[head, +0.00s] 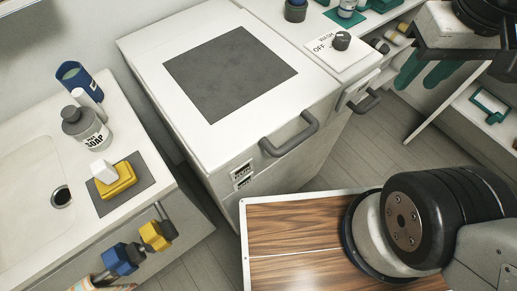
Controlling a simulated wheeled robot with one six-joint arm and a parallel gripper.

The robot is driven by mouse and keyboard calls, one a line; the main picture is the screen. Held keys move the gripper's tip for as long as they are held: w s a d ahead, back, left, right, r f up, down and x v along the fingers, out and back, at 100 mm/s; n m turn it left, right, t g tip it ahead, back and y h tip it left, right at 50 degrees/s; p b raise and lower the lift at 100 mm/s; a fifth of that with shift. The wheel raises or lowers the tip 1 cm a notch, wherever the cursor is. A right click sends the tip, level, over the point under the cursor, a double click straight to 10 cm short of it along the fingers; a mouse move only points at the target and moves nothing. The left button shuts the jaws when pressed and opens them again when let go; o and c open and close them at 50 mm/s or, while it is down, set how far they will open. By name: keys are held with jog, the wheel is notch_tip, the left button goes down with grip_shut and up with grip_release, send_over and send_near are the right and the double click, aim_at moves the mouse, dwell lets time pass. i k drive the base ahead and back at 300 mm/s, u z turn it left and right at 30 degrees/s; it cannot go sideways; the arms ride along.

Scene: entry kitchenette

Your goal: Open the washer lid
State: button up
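The washer (290,178) is a white box-shaped machine in the middle of the head view. Its white lid (190,42) lies flat and shut on top, with a large dark square panel (230,72) set in it. A grey bar handle (291,137) sticks out at the front edge. My gripper (424,50) is partly in view at the upper right, black and cut off by the frame edge. It is apart from the lid and handle, to their right. Its fingers cannot be made out clearly enough to tell open from shut.
A dial panel marked OFF (341,52) and a second grey handle (366,102) are right of the washer. Grey floor shows in front.

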aim_at(228, 83)
jog(key=z, duration=0.55)
jog(key=k, duration=1.15)
jog(key=u, duration=1.45)
jog(key=i, duration=0.5)
jog(key=u, duration=0.05)
